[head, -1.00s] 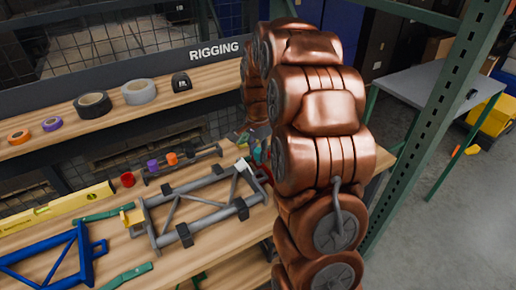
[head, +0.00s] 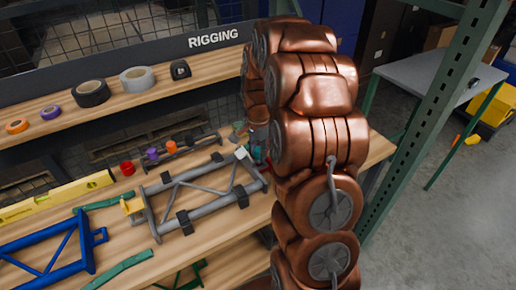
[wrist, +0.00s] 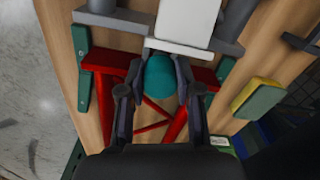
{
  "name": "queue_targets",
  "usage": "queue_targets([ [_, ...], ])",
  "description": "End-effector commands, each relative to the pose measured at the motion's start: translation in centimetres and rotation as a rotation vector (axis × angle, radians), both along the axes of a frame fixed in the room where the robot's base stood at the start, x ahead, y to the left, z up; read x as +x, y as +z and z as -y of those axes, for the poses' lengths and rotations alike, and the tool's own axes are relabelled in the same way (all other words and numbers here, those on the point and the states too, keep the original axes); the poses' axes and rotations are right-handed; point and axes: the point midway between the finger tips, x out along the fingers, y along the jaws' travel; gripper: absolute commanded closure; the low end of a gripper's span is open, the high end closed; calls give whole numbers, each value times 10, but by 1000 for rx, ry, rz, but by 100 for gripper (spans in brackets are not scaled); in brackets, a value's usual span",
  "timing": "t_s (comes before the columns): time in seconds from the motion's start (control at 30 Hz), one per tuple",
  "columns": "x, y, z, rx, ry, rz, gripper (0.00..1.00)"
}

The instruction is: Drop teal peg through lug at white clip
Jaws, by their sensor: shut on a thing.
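My gripper (wrist: 161,82) is shut on the teal peg (wrist: 160,76), whose rounded top faces the wrist camera. The white clip (wrist: 187,22) is right beside the peg, just above it in the wrist view, on the grey frame (wrist: 120,20). The lug is largely hidden by the peg and fingers; I cannot tell whether the peg's lower end is in it. In the head view the white clip (head: 242,152) sits at the right end of the grey frame (head: 163,187), and my arm hides most of the gripper.
A yellow clip (head: 132,205) marks the frame's other end. Red, purple and orange pegs (head: 153,153) stand behind. A blue frame (head: 60,248) and yellow level (head: 55,197) lie left. A red frame (wrist: 105,62) lies beneath my gripper in the wrist view.

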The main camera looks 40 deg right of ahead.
Motion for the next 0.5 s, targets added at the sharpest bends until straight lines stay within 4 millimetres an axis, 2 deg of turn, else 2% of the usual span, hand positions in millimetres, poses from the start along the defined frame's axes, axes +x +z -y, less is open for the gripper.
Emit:
queue_targets([
  [0.5,0,-24,0,0,-1,1,100],
])
